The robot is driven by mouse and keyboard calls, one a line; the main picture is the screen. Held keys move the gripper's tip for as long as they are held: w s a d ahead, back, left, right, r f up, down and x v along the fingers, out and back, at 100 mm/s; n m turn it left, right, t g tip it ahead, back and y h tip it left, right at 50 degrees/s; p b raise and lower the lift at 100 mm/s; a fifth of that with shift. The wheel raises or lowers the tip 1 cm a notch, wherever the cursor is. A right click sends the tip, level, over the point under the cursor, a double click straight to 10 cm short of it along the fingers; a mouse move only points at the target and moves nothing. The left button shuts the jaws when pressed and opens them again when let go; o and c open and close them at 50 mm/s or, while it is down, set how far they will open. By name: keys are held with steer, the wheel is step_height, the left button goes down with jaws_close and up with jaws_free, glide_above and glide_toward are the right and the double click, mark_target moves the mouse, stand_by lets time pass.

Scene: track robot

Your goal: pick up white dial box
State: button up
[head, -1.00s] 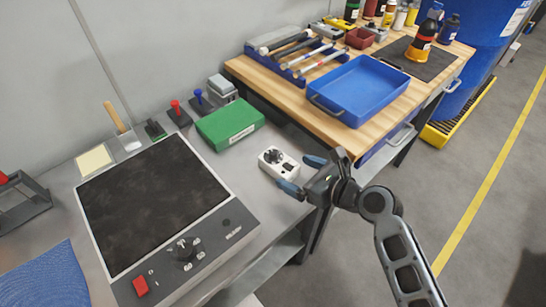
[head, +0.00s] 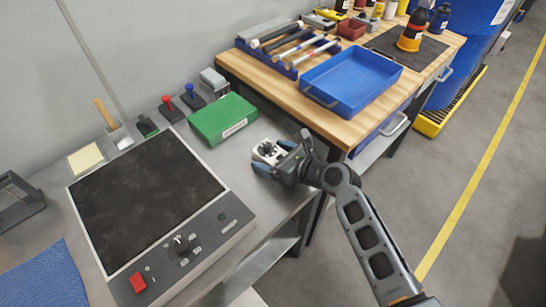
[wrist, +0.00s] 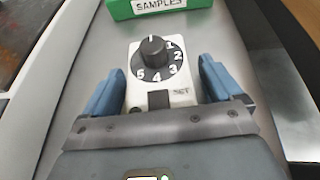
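The white dial box (head: 268,151) lies on the grey metal bench near its right edge, just in front of the green box. In the wrist view the blue fingers of my gripper (wrist: 158,88) stand on either side of the box, with a small gap at each side. The near end of the box is partly hidden by the gripper body.
The green samples box (head: 222,118) stands just behind the dial box. A black-topped hot plate (head: 148,195) with a knob and red switch is to the left. A wooden workbench (head: 285,97) with a blue tray (head: 352,82) adjoins at the back right.

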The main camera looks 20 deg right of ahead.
steer(key=c, duration=1.2)
steer(key=shift+o, duration=0.2)
steer(key=shift+r, duration=0.15)
